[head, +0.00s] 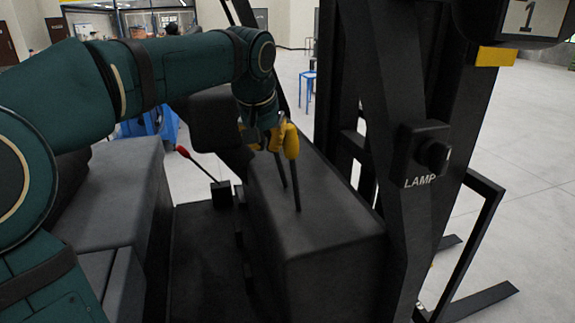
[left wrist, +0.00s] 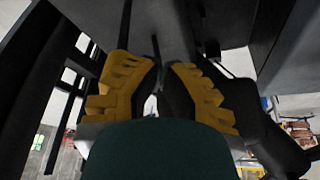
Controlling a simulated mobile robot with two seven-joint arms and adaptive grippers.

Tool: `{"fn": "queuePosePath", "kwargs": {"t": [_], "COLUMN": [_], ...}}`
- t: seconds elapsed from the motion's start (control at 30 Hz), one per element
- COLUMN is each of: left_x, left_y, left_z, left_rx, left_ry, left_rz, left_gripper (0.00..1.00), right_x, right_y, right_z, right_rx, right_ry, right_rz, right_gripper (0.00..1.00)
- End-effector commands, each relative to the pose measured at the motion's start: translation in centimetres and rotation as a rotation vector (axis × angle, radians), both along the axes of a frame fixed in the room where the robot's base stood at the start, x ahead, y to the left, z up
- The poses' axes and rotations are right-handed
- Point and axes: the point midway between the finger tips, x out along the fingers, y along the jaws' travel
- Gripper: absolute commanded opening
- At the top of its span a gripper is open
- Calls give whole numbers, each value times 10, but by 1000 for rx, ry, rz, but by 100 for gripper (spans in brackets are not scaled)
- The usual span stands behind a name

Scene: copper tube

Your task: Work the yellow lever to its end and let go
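A yellow-knobbed lever (head: 291,142) stands nearly upright on a dark stem that rises from the dark console (head: 320,240) in the head view. A second dark stem (head: 282,172) stands just behind it; its top is hidden at my gripper. My left gripper (head: 266,138) points down beside the yellow knob, on its left and slightly behind. Whether it touches the knob I cannot tell. In the left wrist view the yellow-padded fingers (left wrist: 166,85) are apart, with no yellow knob visible between them. My right gripper is not in view.
A red-knobbed lever (head: 190,160) leans left of the console. A dark seat (head: 115,185) lies at the left, partly behind my arm. A black upright post (head: 385,130) with a knob marked LAMP (head: 433,155) stands close on the right. Open floor (head: 530,150) lies beyond.

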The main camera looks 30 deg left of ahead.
Motion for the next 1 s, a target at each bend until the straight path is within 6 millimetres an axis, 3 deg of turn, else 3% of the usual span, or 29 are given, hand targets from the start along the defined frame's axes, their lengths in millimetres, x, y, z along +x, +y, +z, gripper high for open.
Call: {"fn": "queuePosePath", "kwargs": {"t": [0.73, 1.0], "left_x": [22, 22], "left_y": [-18, -18], "left_z": [-1, -2], "left_rx": [-2, -2], "left_ry": [3, 2], "left_rz": [-4, -3], "left_gripper": [0, 0], "right_x": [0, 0], "right_y": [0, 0], "right_z": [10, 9], "right_rx": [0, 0], "right_ry": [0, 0], "right_rz": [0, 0], "right_gripper": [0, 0]}}
